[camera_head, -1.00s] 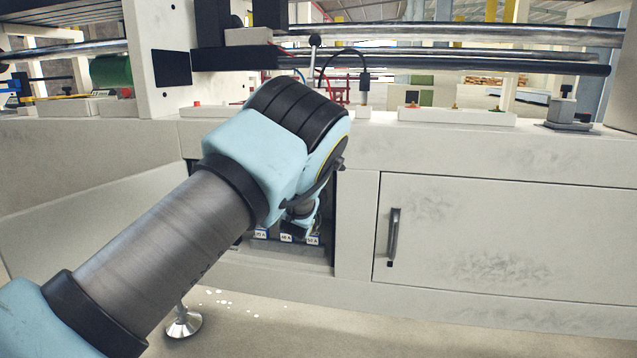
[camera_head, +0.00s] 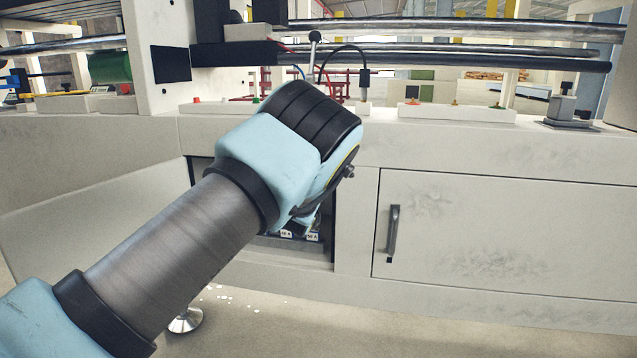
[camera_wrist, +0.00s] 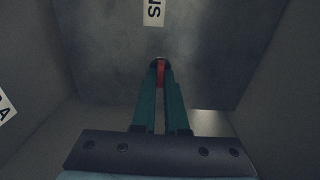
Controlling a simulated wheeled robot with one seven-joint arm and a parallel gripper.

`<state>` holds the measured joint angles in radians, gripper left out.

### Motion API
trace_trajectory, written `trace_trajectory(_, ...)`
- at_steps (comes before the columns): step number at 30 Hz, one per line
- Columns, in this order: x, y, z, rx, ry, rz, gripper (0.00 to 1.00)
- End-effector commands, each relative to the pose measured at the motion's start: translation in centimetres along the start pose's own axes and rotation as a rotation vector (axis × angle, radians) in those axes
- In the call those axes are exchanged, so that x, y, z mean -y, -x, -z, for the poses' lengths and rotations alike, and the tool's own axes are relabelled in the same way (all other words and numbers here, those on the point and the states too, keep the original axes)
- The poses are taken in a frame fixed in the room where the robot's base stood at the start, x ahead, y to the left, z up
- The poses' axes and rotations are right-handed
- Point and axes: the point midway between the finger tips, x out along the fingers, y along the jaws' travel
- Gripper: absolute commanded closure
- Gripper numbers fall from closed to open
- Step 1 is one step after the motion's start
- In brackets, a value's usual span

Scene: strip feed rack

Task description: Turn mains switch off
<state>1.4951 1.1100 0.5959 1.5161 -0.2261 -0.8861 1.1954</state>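The mains switch shows in the wrist view as a small red lever (camera_wrist: 161,74) in front of a grey panel (camera_wrist: 100,50). A white label (camera_wrist: 154,12) above it shows only the letters "NS". My gripper (camera_wrist: 161,78) has its two teal fingers close together, one on each side of the lever, with no clear gap visible. The lever's far end is partly hidden by the fingertips. In the head view, my arm covers most of the open cabinet bay (camera_head: 290,250), so the switch is hidden there.
White rating labels (camera_head: 312,237) show low in the bay. A closed cabinet door with a dark handle (camera_head: 393,233) is to the right. Metal rollers (camera_head: 450,55) run above the machine's ledge. Bay walls stand close on both sides in the wrist view.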

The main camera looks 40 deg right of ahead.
Motion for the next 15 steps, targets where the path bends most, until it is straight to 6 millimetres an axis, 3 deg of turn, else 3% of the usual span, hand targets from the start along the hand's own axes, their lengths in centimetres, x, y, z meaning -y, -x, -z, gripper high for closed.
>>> trace_trajectory(6, -0.03, -0.03, 0.04, -0.001, 0.0, -0.001, 0.6)
trace_trajectory(15, -0.12, 0.0, 0.01, 0.0, 0.0, -0.002, 0.6)
